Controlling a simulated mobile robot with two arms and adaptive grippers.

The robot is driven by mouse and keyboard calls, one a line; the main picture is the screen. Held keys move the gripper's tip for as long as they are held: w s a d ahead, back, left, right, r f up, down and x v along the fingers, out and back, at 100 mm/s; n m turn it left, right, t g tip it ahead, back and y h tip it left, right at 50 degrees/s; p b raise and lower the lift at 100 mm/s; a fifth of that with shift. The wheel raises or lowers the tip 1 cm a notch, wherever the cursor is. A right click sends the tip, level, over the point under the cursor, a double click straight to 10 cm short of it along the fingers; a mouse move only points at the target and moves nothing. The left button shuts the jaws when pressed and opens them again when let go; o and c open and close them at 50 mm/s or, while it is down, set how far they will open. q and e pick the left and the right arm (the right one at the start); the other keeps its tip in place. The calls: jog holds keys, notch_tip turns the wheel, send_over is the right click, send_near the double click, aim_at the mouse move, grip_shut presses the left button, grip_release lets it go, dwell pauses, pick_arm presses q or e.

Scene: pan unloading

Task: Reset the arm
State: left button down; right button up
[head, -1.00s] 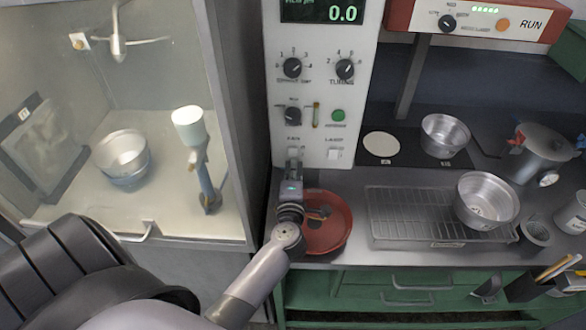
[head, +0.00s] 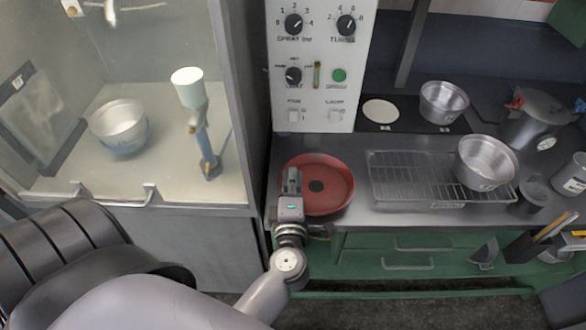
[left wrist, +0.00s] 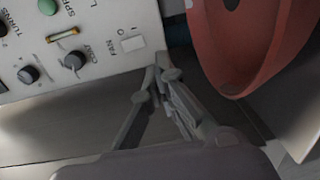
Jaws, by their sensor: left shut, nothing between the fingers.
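My left gripper (head: 291,178) is shut and empty. In the head view it is over the left part of a round red dish (head: 330,187) with a dark spot in its middle. In the left wrist view the closed fingers (left wrist: 163,72) point toward the control panel (left wrist: 85,30), and the red dish (left wrist: 262,62) shows at the upper right. I cannot tell whether the gripper touches the dish. My right gripper is not in view.
A wire rack (head: 400,180) stands right of the dish, with a metal pan (head: 486,162) at its right end. Another metal pan (head: 443,102) stands behind. A glass-sided cabinet at left holds a pan (head: 118,126) and a cup-topped stand (head: 201,125). Green drawers (head: 410,252) lie below.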

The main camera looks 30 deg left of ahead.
pick_arm(q)
jog(key=shift+w+f, duration=0.1)
jog(key=shift+w, duration=0.05)
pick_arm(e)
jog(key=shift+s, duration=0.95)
